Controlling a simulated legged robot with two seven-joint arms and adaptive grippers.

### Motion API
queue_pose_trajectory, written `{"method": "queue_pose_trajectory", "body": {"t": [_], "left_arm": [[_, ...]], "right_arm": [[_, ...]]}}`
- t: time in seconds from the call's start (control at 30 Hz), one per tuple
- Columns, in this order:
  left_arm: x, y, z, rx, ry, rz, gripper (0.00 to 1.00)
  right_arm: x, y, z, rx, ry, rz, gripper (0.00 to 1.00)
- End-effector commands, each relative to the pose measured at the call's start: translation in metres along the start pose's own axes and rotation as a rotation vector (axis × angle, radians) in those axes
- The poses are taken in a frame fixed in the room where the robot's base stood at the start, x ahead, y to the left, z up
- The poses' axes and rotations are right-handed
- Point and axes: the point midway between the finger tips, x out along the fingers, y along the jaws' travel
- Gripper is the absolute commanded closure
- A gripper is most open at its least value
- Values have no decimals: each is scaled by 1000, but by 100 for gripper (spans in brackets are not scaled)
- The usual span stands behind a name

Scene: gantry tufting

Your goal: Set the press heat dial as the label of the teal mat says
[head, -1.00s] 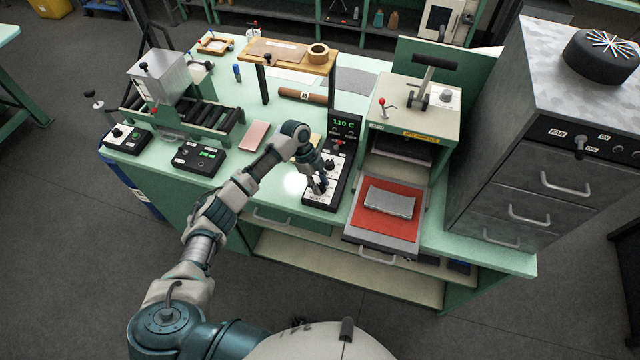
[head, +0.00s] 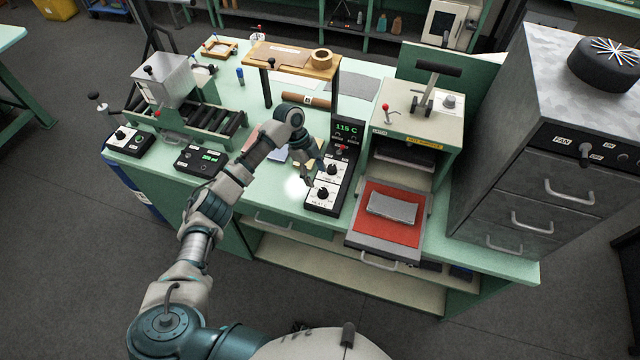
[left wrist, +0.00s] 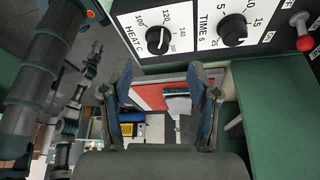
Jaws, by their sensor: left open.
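The press control box (head: 345,160) stands left of the press, its green display (head: 346,128) reading 115 C. The black heat dial (head: 322,193) is its nearest knob, fully visible. In the left wrist view the heat dial (left wrist: 158,40) sits on a white "HEAT C" scale, its exact pointer position hard to read. My left gripper (head: 308,181) is open and empty, just left of and above the heat dial, apart from it. Its open fingers show in the left wrist view (left wrist: 165,105). I cannot pick out a teal mat or read its label. My right gripper is out of view.
The time dial (head: 331,169) and a red-tipped switch (head: 342,149) are close behind the heat dial. The red press tray (head: 385,228) with a grey pad (head: 393,207) is pulled out at the right. A wooden stand (head: 290,58) rises behind the arm.

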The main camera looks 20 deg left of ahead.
Motion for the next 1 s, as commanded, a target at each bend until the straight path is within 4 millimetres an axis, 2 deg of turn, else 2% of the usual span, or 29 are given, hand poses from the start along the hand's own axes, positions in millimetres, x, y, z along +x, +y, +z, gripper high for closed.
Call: {"method": "queue_pose_trajectory", "body": {"t": [0.1,0.3,1.0], "left_arm": [[-25,-1,1,-1,-1,-2,39],[-48,-1,2,-1,0,0,39],[-52,0,2,-1,0,1,39]], "right_arm": [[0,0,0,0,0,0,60],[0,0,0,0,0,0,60],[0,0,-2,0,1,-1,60]]}}
